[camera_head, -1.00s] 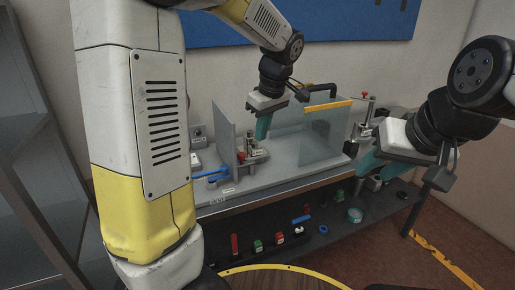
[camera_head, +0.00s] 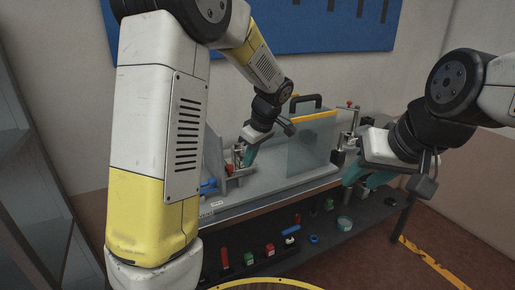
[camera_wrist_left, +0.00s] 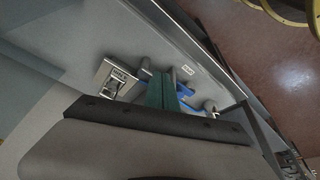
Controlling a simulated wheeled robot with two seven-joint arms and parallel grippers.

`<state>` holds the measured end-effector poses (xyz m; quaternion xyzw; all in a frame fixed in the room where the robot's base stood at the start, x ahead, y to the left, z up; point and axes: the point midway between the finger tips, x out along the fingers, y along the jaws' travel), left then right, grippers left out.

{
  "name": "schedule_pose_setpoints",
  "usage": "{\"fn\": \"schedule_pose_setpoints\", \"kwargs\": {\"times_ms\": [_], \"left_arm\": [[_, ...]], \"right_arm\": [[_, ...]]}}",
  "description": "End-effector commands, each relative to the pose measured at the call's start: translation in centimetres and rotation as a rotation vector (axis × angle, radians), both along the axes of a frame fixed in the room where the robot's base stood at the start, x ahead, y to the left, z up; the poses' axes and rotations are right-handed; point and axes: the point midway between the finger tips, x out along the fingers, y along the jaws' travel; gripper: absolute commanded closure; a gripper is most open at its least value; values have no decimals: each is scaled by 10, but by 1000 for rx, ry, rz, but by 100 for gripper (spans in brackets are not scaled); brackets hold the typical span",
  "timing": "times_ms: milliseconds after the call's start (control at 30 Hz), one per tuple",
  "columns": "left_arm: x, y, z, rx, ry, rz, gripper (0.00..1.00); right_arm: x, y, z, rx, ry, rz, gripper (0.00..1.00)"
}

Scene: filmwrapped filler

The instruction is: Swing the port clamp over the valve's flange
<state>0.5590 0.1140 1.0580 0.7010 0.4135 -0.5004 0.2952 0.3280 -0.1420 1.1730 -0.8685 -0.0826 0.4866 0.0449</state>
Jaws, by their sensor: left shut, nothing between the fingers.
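My left gripper (camera_head: 244,161) has teal fingers, shut and empty, pointing down at a small metal fixture (camera_head: 233,170) on the bench. I cannot tell whether they touch it. The fixture is small and partly hidden, so the port clamp and the valve's flange cannot be told apart. In the left wrist view the shut fingers (camera_wrist_left: 161,92) are beside a grey post and a blue part (camera_wrist_left: 184,91), with a square metal plate (camera_wrist_left: 113,80) to the left. My right gripper (camera_head: 357,176) is at the bench's right end, its finger gap unclear.
A clear panel with a yellow top edge (camera_head: 314,117) stands upright right of my left gripper. A second upright panel (camera_head: 213,152) stands left of the fixture. A post device (camera_head: 347,125) is at the right. A lower shelf (camera_head: 262,236) holds several small coloured items.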

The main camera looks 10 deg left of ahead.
Motion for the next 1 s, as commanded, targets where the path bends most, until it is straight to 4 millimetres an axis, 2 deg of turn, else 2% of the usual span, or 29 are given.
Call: {"fn": "schedule_pose_setpoints", "kwargs": {"times_ms": [33, 200, 300, 500, 867, 1000], "left_arm": [[1, 4, -12, 2, 6, 2, 100], [7, 15, -42, 1, 4, 3, 100], [16, 30, -41, -1, 0, 4, 100], [24, 44, -43, -1, 0, 1, 100], [25, 46, -43, -1, 1, -1, 100], [25, 49, -43, -1, 1, -57, 100]], "right_arm": [[0, 0, 0, 0, 0, 0, 64], [0, 0, 0, 0, 0, 0, 64], [0, 0, 0, 0, 0, 0, 64], [0, 0, 0, 0, 0, 0, 64], [0, 0, 0, 0, 0, 0, 64], [0, 0, 0, 0, 0, 0, 64]]}}
